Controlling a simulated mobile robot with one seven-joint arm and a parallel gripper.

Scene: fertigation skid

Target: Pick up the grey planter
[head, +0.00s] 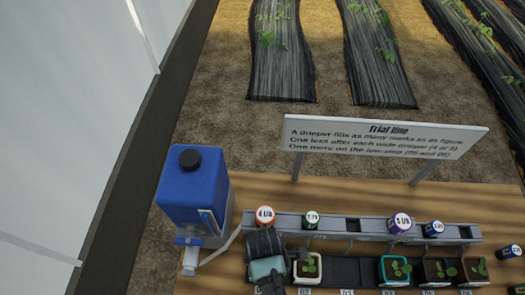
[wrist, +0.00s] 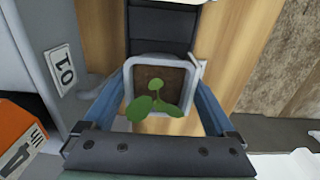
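The grey planter (wrist: 129,97) is a small square pot with dark soil and a green seedling, seen in the wrist view next to the plate marked 01. My gripper (wrist: 163,72) straddles it, with one blue finger on each side. The fingers are spread wide and run close along its sides; whether they touch it is hard to see. In the head view my gripper (head: 268,272) is at the left end of the bench row and hides this planter.
A pale planter (head: 307,282) stands just right of my gripper, with green and dark planters further right. A grey rail (head: 330,226) with coloured drippers runs behind. A blue tank (head: 190,190) stands left, and a sign (head: 380,137) rises behind.

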